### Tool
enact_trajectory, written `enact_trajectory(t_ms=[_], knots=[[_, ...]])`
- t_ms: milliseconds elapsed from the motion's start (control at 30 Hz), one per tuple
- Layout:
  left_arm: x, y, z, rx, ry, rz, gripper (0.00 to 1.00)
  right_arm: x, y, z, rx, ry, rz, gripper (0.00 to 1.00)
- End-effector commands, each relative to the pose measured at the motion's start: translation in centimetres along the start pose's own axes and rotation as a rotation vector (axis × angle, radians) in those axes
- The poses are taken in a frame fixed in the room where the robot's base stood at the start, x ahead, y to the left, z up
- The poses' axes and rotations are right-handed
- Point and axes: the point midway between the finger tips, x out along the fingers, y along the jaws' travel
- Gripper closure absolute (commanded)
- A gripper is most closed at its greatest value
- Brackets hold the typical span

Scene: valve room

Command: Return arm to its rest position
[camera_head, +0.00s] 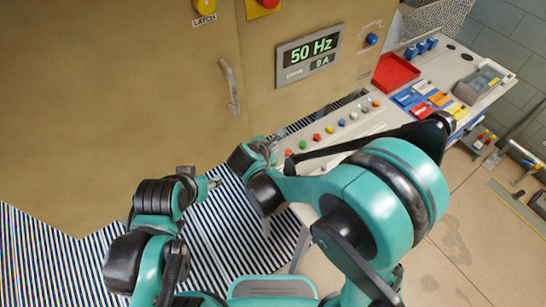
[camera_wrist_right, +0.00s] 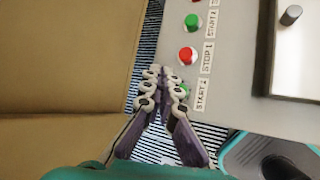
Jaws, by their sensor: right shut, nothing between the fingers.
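My right gripper (camera_head: 272,148) is at the near left end of the button console (camera_head: 330,140), in front of the tan cabinet. In the right wrist view, the right gripper (camera_wrist_right: 160,72) has its fingers together with nothing between them.
The tan cabinet (camera_head: 110,90) has a vertical handle (camera_head: 230,86) and a display (camera_head: 308,55) reading 50 Hz. A red tray (camera_head: 395,72) and blue and orange pieces lie on the bench at right. Open floor (camera_head: 465,215) shows at lower right.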

Motion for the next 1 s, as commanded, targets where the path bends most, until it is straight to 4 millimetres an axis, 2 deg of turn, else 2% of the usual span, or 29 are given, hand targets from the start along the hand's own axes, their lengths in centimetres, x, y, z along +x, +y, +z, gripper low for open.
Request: enact_trajectory(t_ms=[767, 867, 1000], knots=[[0.1, 0.0, 0.1, 0.0, 0.0, 0.0, 0.49, 0.1, -0.1, 0.0, 0.003, 0.0, -0.001, 1.0], [0.4, 0.0, 0.3, 0.0, 0.0, 0.0, 0.49, 0.0, -0.5, 0.8, 0.054, 0.008, -0.01, 1.0], [1.5, 0.0, 1.1, 0.0, 0.0, 0.0, 0.49, -0.6, -2.7, 3.8, 0.283, 0.043, -0.052, 1.0]])
